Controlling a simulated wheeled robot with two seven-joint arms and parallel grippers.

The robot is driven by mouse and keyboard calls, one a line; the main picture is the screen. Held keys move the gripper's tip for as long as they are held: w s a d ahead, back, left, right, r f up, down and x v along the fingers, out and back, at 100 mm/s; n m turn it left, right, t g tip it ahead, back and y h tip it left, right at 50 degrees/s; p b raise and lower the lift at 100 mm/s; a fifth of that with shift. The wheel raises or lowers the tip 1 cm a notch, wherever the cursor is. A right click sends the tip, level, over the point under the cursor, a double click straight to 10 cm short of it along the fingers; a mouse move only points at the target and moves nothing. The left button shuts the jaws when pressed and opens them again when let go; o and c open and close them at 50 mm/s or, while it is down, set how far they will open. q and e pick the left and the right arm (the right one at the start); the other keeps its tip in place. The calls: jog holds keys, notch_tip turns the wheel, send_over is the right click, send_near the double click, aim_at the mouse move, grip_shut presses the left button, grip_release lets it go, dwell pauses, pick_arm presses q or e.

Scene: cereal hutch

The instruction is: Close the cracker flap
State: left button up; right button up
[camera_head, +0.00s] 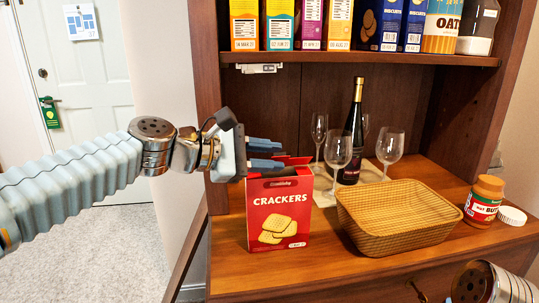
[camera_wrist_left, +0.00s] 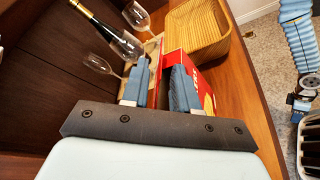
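The red cracker box (camera_head: 279,215) stands upright on the hutch counter, its printed front toward me. A red flap (camera_head: 293,160) stands up at the back of its top. My left gripper (camera_head: 266,154) is at the top of the box, coming from the left, with its two blue fingers apart. In the left wrist view, the fingers (camera_wrist_left: 160,88) show a gap with part of the red box (camera_wrist_left: 206,86) between and beyond them. I cannot tell whether a finger touches the flap. My right arm shows at the lower right; its fingers are not clear.
A wicker basket (camera_head: 399,218) stands right of the box. A wine bottle (camera_head: 352,140) and several glasses (camera_head: 338,150) stand behind. A peanut butter jar (camera_head: 484,201) and white lid (camera_head: 512,216) are at the right. The shelf above (camera_head: 360,58) holds boxes.

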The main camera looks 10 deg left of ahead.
pick_arm(q)
jog(key=shift+w+d, duration=0.1)
jog(key=shift+d, duration=0.05)
jog(key=shift+c, duration=0.3)
grip_shut()
